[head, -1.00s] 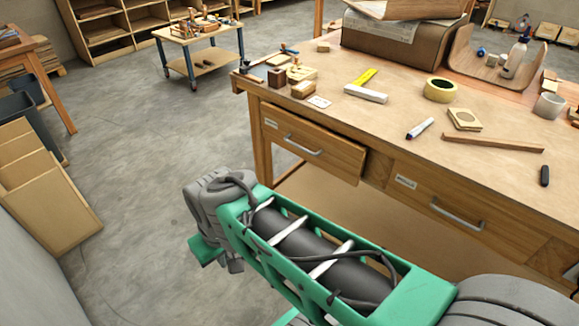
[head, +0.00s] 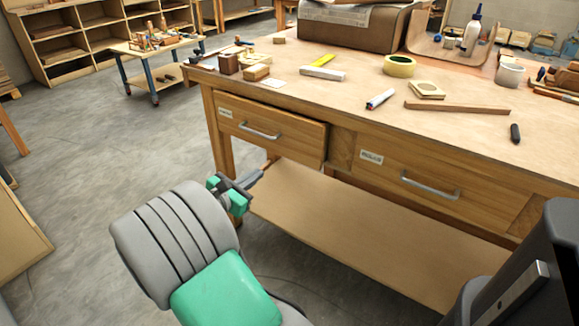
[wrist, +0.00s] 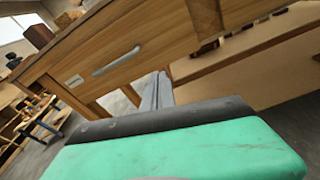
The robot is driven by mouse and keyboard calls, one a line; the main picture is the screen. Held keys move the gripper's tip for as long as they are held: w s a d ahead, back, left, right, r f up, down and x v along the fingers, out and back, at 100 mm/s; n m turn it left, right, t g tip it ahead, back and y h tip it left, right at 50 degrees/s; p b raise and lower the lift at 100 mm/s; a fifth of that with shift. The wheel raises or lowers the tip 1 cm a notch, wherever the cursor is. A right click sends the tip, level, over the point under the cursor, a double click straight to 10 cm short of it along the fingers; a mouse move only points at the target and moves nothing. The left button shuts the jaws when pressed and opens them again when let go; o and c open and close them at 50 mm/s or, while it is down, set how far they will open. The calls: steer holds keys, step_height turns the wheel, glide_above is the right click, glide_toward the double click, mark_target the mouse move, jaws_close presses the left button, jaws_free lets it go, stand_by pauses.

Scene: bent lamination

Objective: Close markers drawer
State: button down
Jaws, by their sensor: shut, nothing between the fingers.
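Two wooden drawers sit under the workbench top. The left drawer (head: 285,133) has a metal handle and a small label, and its front stands out a little from the bench frame at its right end. The right drawer (head: 395,185) also has a handle and a label and looks about flush. Both labels are too small to read, so I cannot tell which is the markers drawer. My gripper (head: 255,178) is shut and empty, below and in front of the left drawer, apart from it. In the wrist view its fingers (wrist: 157,92) point toward the bench below a drawer front (wrist: 120,60).
The workbench top (head: 300,90) holds tape (head: 399,66), a marker (head: 380,99), a square (head: 322,73) and wood pieces. A lower shelf (head: 350,215) lies under the drawers. A small cart (head: 155,55) stands at the back left. The floor left of the bench is clear.

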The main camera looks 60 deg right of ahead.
steer(key=s+d+r+n+h, duration=0.1)
steer(key=s+n+h, duration=0.1)
steer(key=p, duration=0.2)
glide_toward(296, 142)
steer(key=shift+g, duration=0.4)
steer(key=d, duration=0.6)
steer(key=shift+s+d, duration=0.3)
steer(key=shift+s, duration=0.05)
steer(key=shift+d, duration=0.1)
